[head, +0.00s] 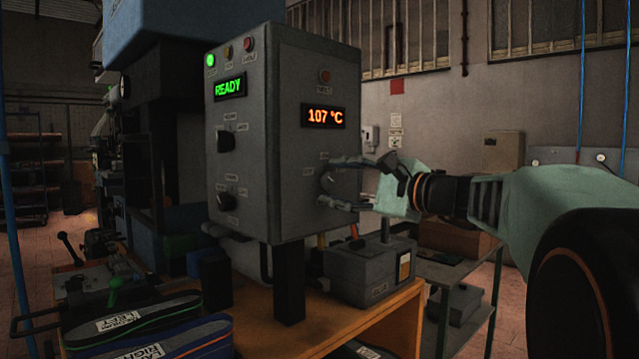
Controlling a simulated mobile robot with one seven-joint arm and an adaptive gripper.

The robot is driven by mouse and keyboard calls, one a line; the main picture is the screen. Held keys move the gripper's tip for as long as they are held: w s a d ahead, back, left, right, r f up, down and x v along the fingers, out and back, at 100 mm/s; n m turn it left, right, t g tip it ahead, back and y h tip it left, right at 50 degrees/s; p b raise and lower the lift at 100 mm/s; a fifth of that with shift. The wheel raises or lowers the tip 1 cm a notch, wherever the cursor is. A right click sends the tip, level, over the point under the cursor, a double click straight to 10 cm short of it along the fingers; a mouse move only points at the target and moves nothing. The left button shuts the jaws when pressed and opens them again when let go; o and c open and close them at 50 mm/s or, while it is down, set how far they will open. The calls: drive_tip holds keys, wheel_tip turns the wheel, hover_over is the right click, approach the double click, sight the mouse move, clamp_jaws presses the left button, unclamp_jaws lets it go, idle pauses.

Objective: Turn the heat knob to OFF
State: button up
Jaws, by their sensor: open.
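A grey control box (255,130) stands on the bench. Its right side face carries an orange temperature display (324,117) reading 107 °C. Below it is a dark round knob (328,183) with small labels around it, too small to read; it appears to be the heat knob. My gripper (325,181) comes in from the right at this side face. Its fingers are spread, one above and one below the knob. I cannot tell whether they touch it. The fingers partly hide the knob, and its pointer direction does not show clearly.
A smaller grey box (366,272) with cables sits below my gripper. A metal side table (455,272) stands at the right.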

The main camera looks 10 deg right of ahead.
drive_tip(key=v, duration=1.2)
